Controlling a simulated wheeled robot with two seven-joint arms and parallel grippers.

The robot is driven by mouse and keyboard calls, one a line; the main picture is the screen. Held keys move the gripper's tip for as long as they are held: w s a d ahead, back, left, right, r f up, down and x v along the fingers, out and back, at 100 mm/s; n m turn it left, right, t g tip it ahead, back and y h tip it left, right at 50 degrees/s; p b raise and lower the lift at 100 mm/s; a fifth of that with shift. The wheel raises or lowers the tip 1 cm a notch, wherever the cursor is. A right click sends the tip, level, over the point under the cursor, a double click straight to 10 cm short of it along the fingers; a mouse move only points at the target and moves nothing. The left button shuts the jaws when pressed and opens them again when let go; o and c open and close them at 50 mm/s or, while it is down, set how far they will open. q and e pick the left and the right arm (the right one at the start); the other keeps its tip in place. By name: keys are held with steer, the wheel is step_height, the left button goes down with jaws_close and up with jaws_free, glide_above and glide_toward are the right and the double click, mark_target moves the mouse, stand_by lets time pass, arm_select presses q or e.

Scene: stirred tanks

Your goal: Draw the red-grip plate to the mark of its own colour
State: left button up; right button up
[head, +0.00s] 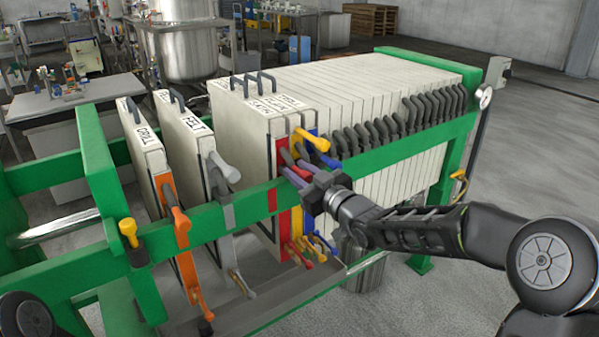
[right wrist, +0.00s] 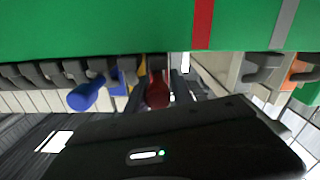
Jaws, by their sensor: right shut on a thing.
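The red-grip plate (head: 284,150) stands upright at the left end of the packed stack, with a red strip on its edge. My right gripper (head: 300,180) reaches over the green rail from the right and is shut on its red grip. In the right wrist view the red grip (right wrist: 157,93) sits between the dark fingers. The red mark (right wrist: 202,24) is a stripe on the green rail, to the right of the grip in that view. In the head view the red mark (head: 272,200) is a little left of the gripper. My left gripper is out of view.
Left of a gap stand the grey-grip plate (head: 190,135) and orange-grip plate (head: 142,150). A yellow grip (head: 315,141) is close behind my gripper; a blue grip (right wrist: 85,96) is also near. A grey mark (right wrist: 283,24) lies beyond the red one. The green rail (head: 400,153) runs alongside.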

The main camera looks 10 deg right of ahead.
steer(key=shift+d, duration=0.1)
jaws_close()
steer(key=shift+d+r, duration=0.1)
stand_by(0.7)
